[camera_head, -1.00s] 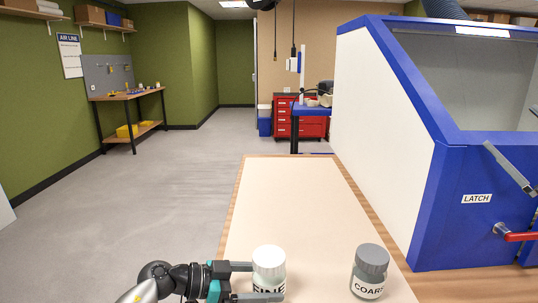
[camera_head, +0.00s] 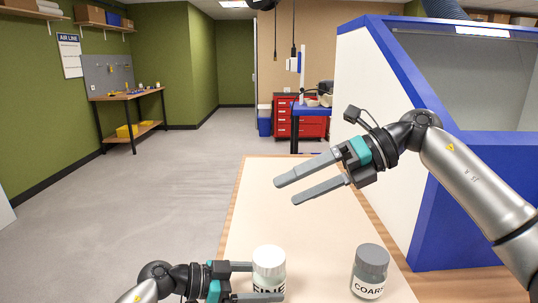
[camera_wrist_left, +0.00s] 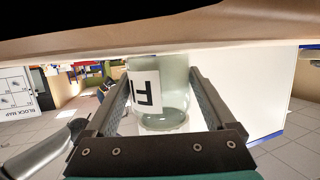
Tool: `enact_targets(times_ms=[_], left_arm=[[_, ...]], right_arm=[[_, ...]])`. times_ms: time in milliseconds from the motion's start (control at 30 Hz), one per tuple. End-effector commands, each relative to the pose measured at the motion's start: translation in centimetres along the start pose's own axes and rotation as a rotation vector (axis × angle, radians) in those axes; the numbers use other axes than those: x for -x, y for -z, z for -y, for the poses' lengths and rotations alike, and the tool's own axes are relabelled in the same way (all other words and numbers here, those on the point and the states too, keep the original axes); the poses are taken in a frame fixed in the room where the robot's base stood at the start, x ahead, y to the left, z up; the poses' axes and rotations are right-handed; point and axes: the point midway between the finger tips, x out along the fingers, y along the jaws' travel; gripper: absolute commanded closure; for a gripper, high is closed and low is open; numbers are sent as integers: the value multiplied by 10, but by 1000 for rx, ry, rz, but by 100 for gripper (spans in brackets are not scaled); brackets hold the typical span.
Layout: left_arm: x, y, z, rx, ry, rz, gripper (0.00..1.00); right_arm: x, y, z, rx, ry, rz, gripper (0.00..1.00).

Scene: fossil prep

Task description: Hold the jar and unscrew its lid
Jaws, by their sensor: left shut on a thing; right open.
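A jar labelled FINE (camera_head: 268,276) with a white lid (camera_head: 269,257) stands upright near the front of the table. My left gripper (camera_head: 266,281) is shut on it from the left, with a finger on either side. In the left wrist view the jar (camera_wrist_left: 173,95) looks clear greenish, and the gripper's fingers (camera_wrist_left: 160,105) flank it. The lid is on the jar. My right gripper (camera_head: 301,190) is open and empty, above the table and beyond the FINE jar, pointing left.
A second jar labelled COARSE (camera_head: 369,279), with a grey lid, stands to the right. The table (camera_head: 270,215) is otherwise clear. A blue and white cabinet (camera_head: 385,130) with a sloped window rises at the right.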

Motion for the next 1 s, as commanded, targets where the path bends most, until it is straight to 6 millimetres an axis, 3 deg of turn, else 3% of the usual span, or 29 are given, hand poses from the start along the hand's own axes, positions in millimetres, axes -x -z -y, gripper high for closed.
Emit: enact_targets(times_ms=[100, 233, 533, 767, 1000], left_arm=[[0, 0, 0, 0, 1, 1, 100], [0, 0, 0, 0, 1, 1, 100], [0, 0, 0, 0, 1, 1, 100], [0, 0, 0, 0, 1, 1, 100], [0, 0, 0, 0, 0, 1, 100]], right_arm=[[-39, 15, 10, 92, 178, -180, 0], [-62, 27, 27, 187, 380, -341, 0], [-72, 33, 50, 327, 687, -525, 0], [-78, 37, 62, 340, 724, -545, 0], [-98, 48, 82, 339, 719, -542, 0]])
